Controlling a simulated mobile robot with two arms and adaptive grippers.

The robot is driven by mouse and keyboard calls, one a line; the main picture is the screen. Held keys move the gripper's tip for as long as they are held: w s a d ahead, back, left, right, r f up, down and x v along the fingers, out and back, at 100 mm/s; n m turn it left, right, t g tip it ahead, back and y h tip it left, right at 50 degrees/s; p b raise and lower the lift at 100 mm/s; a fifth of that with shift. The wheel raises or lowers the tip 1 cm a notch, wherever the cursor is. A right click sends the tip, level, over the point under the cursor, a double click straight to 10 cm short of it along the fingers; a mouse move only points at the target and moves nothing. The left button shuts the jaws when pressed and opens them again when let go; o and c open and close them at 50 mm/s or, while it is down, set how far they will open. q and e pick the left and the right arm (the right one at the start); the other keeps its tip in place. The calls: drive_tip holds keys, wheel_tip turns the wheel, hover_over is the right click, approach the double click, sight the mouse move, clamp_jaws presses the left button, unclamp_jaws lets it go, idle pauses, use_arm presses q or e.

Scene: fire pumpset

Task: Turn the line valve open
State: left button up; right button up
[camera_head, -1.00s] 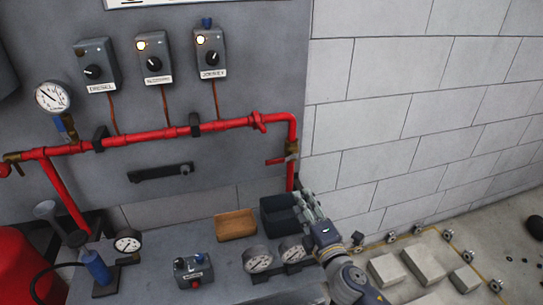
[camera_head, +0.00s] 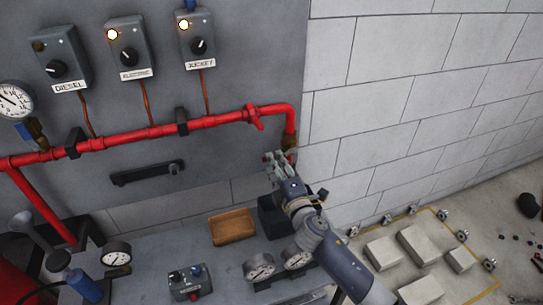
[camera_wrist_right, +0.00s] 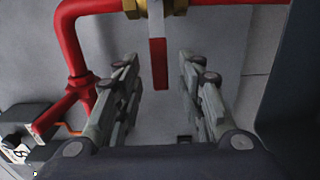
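The line valve has a brass body (camera_head: 290,142) on the red pipe's downward leg at the right, partly hidden by my right gripper in the head view. In the right wrist view the brass body (camera_wrist_right: 155,8) is at the top, with its red lever (camera_wrist_right: 159,62) hanging down. My right gripper (camera_head: 280,158) is at the valve. In the right wrist view it (camera_wrist_right: 159,66) is open, with the lever showing in the gap between its fingertips; I cannot tell whether either finger touches it. My left gripper is not in view.
The red pipe (camera_head: 145,133) runs along the grey panel, below control boxes labelled diesel, electric and jockey. A bench below holds a wooden tray (camera_head: 232,227), a dark bin (camera_head: 270,218), gauges and a small switch box (camera_head: 190,283). A block wall is at the right.

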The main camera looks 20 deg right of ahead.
drive_tip(key=shift+w, duration=1.9)
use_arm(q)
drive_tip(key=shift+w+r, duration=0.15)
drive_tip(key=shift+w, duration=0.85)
use_arm(e)
clamp_jaws()
